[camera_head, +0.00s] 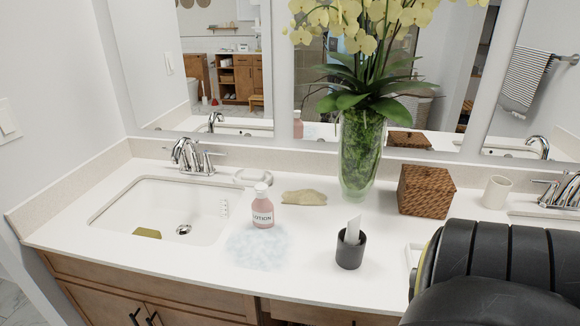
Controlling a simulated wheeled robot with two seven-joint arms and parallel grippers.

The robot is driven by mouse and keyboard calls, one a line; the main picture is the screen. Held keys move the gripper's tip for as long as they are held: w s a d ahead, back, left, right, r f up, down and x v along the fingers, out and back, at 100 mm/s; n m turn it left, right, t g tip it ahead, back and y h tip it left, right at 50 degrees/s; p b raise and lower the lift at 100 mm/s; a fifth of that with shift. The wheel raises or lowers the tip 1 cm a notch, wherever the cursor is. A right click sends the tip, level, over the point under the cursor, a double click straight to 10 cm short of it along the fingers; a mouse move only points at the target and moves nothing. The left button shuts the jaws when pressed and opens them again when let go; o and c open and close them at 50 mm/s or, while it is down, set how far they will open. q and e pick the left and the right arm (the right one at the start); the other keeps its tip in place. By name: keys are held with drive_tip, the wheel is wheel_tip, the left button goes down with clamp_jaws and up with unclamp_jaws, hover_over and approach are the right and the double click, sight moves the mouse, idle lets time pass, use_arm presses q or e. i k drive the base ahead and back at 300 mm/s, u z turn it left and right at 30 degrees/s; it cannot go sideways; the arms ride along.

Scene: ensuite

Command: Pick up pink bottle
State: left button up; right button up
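A pink bottle (262,212) with a white cap and a "LOTION" label stands upright on the white countertop (200,262). It is right of the left sink basin, at the back edge of a pale bluish-white patch (257,246). Nothing covers it. A black part of my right arm fills the lower right corner. Its gripper fingers do not show. My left gripper is not in view.
A black cup (350,252) stands right of the bottle. Behind are a tan lumpy object (304,197), a tall glass vase (360,160) with yellow flowers, a woven box (426,190) and a white cup (496,191). The sink (160,212) lies left.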

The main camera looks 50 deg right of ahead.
sight(262, 209)
drive_tip(key=k, duration=0.4)
drive_tip(key=z, duration=0.85)
